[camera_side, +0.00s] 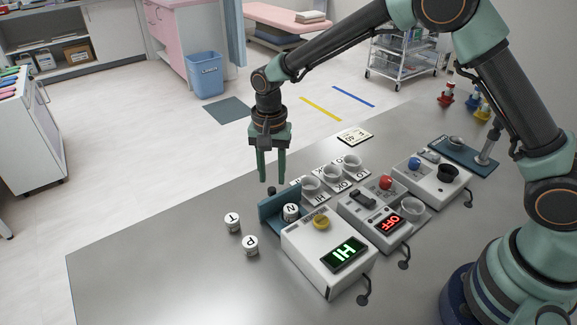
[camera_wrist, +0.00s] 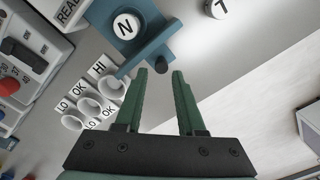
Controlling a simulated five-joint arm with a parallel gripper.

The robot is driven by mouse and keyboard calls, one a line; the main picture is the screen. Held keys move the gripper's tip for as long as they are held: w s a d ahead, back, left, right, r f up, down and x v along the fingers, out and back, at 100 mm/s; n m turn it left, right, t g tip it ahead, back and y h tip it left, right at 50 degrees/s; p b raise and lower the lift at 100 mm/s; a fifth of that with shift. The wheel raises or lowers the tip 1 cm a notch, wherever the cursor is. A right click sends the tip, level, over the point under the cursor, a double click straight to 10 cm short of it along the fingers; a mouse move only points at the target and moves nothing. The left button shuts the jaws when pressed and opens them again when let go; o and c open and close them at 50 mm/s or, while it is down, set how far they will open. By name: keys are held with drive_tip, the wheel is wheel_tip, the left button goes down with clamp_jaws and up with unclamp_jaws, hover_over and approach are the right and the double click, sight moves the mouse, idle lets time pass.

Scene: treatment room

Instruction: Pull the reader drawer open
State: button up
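The reader (camera_side: 318,262) is a white box with a yellow button and a green display showing "HI". Its teal drawer (camera_side: 268,207) stands out from the box, with a white cylinder marked N (camera_side: 290,212) in it. The drawer and cylinder also show in the wrist view, the drawer (camera_wrist: 155,47) carrying the cylinder (camera_wrist: 126,25). A dark knob (camera_wrist: 161,64) sits at the drawer's outer end. My gripper (camera_side: 271,181) points down over this end, fingers apart and empty. In the wrist view its fingertips (camera_wrist: 164,72) lie either side of the knob; contact cannot be told.
White cylinders marked T (camera_side: 233,222) and P (camera_side: 250,245) stand left of the reader. Several labelled cups (camera_side: 331,173) stand behind it. A device showing "OFF" (camera_side: 386,222) stands to its right. The table's left front is clear.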

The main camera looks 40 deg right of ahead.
wheel_tip(320, 180, up, 8)
drive_tip(key=shift+r, duration=0.2)
idle(0.3)
drive_tip(key=s+d+r+n+t, duration=0.2)
drive_tip(key=s+d+r+n, duration=0.1)
drive_tip(key=s+d+r, duration=0.5)
drive_tip(key=s+d+r+n+t, duration=0.1)
drive_tip(key=s+d+n+t, duration=0.2)
drive_tip(key=s+d+n, duration=0.3)
drive_tip(key=s, duration=0.4)
drive_tip(key=shift+d+r+t, duration=0.25)
drive_tip(key=shift+r+t, duration=0.05)
drive_tip(key=shift+r, duration=0.1)
